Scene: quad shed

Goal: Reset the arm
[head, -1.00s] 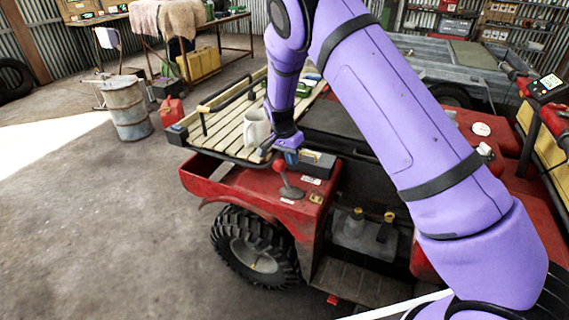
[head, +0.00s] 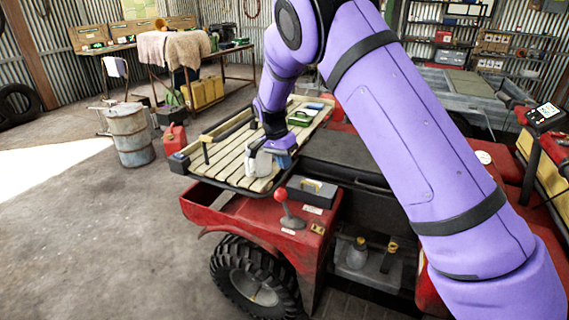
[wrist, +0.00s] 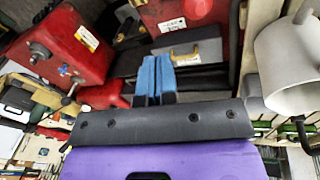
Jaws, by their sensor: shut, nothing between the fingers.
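My gripper (head: 285,160) is shut and empty. In the head view it hangs over the front part of the slatted wooden rack on the red quad, just right of a pale mug (head: 259,164). In the wrist view its blue fingers (wrist: 156,78) are pressed together, with nothing between them. The mug (wrist: 288,62) shows there at the right edge, apart from the fingers. My purple arm crosses the head view and hides part of the quad.
A green item (head: 300,118) lies farther back on the rack (head: 222,159). A rusty drum (head: 130,137) and red can (head: 174,141) stand left. The floor in front is clear.

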